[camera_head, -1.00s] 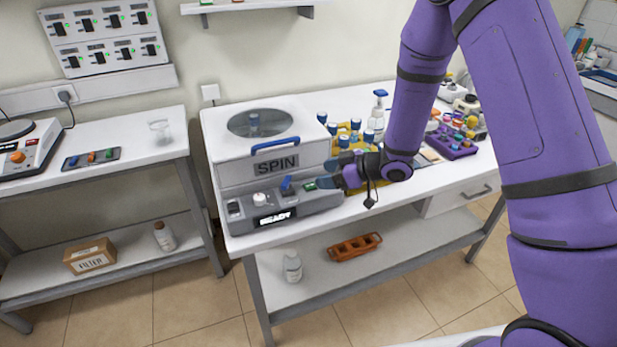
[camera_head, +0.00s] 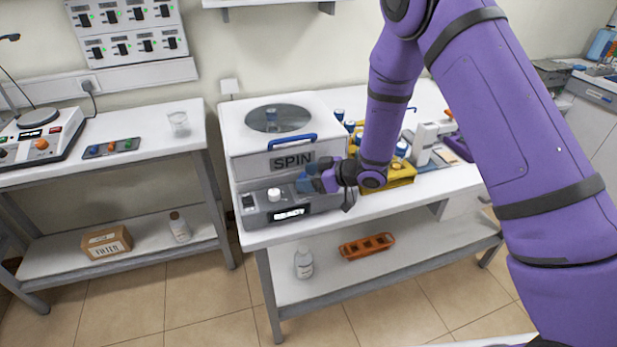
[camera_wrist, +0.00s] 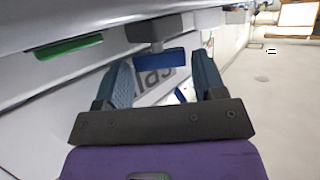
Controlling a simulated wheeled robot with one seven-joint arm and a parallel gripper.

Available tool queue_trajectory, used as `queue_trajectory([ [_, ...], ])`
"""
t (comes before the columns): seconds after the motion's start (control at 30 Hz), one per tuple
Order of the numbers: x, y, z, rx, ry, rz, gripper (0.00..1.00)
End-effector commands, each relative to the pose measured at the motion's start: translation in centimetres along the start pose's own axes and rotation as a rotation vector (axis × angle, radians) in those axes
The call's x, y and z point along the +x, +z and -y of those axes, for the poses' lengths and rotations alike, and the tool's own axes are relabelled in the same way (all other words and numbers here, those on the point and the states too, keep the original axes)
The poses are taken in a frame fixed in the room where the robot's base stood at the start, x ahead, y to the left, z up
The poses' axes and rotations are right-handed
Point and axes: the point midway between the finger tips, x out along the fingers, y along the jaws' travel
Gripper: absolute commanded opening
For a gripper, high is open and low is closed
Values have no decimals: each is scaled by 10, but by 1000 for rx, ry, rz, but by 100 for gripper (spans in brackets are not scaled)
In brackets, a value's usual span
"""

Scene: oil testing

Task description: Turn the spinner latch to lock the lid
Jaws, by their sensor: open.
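The white spinner (camera_head: 245,143) stands on the bench with its round-windowed lid down and a blue handle (camera_head: 286,143) at the front. Its grey base carries a white knob (camera_head: 274,194) and a READY display (camera_head: 292,213). My gripper (camera_head: 304,183) is at the right front of the base and hides the latch in the head view. In the wrist view, the blue latch (camera_wrist: 160,62) lies ahead of and between the fingertips of my open gripper (camera_wrist: 165,68). Contact cannot be told. A green button (camera_wrist: 68,47) shows to the left.
A yellow rack (camera_head: 402,178) with blue-capped items stands close to the right of the spinner, partly behind my arm. An orange rack (camera_head: 366,246) and a white bottle (camera_head: 303,262) are on the lower shelf. The bench's front edge lies just below the spinner.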

Motion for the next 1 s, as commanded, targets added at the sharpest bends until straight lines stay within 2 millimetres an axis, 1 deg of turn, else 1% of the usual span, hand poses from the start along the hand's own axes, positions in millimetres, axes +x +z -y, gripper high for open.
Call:
queue_trajectory([
  [0.27, 2, 0, 0, 0, 1, 0, 64],
  [0.3, 2, 0, 0, 0, 1, 0, 59],
  [0.37, 2, 0, 0, 0, 1, 0, 45],
  [0.4, 2, 0, 0, 0, 1, 0, 36],
  [0.43, 2, 0, 0, 0, 1, 0, 29],
  [0.73, 1, 0, 0, 9, 22, -1, 29],
  [1.0, 1, 0, 4, 62, 146, 1, 29],
])
